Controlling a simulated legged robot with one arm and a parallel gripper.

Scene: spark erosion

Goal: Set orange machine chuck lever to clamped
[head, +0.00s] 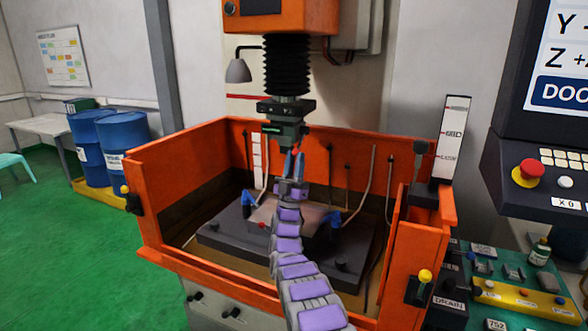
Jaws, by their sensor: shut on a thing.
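The orange machine (183,158) stands in front of me with its open tank. Its dark chuck (286,133) hangs below the black bellows, with a small green marking on its left side. My purple and grey arm reaches up from the front to the chuck. My gripper (294,162) is just below the chuck's right side, with blue and red parts at its tip. It appears shut on the chuck lever, which is small and mostly hidden by the fingers. I cannot read the lever's position.
The tank holds a dark work table (220,240) with blue clamps (247,200). A grey lamp (238,70) hangs left of the bellows. A control panel with a red stop button (528,173) is at right. Blue drums (124,143) stand at left; the green floor there is clear.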

